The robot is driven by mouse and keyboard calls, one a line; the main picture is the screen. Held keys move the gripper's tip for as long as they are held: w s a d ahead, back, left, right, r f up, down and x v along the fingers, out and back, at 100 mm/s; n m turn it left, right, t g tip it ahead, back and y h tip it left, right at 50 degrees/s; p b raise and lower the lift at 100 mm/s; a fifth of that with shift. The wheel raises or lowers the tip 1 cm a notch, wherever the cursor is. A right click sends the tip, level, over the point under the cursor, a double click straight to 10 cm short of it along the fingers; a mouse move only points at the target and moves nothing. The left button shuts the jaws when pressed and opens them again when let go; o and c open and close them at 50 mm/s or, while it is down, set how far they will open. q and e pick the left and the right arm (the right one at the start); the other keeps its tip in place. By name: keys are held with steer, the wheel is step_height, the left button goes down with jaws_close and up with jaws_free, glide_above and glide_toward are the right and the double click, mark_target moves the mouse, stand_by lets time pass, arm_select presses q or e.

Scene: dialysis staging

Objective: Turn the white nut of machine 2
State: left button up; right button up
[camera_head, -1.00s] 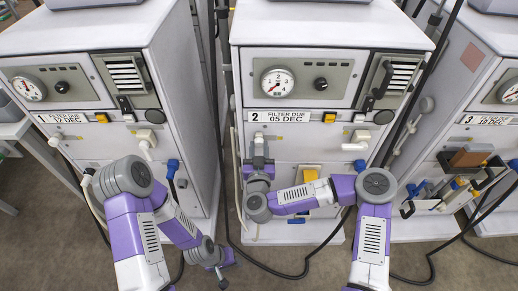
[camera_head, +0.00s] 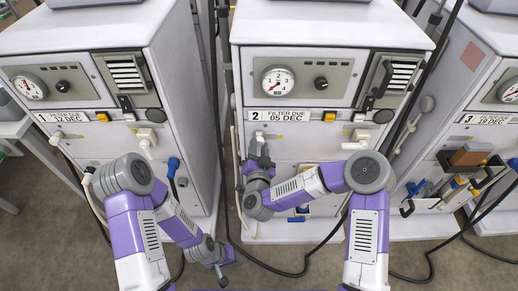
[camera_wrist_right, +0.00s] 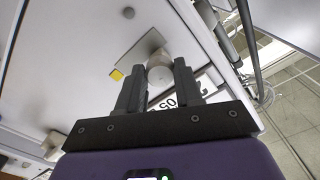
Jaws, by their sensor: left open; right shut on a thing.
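Machine 2 (camera_head: 300,60) stands in the middle of the head view, with its label "2 FILTER DUE 05 DEC" (camera_head: 292,116). My right gripper (camera_head: 261,147) is at its front, below the left end of the label. In the right wrist view the white nut (camera_wrist_right: 160,73) is a pale round piece in front of a beige plate, between the two dark fingers. The right gripper is shut on it. In the head view the fingers mostly hide the nut. My left gripper (camera_head: 222,272) is open and empty, low over the floor and away from the machines.
Machine 1 (camera_head: 100,60) stands to the left and machine 3 (camera_head: 490,70) to the right. Dark cables (camera_head: 290,272) hang between the machines and lie on the floor.

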steer(key=m+b, duration=0.3)
steer(key=m, duration=0.3)
steer(key=shift+m, duration=0.3)
steer(key=m, duration=0.2)
steer(key=shift+m+b, duration=0.3)
steer(key=shift+b, duration=0.1)
steer(key=shift+r+m, duration=0.15)
steer(key=shift+m, duration=1.55)
steer(key=o, duration=1)
steer(key=shift+o, duration=0.2)
steer(key=s+p, duration=0.1)
steer(key=s, duration=0.6)
steer(key=shift+s, duration=0.3)
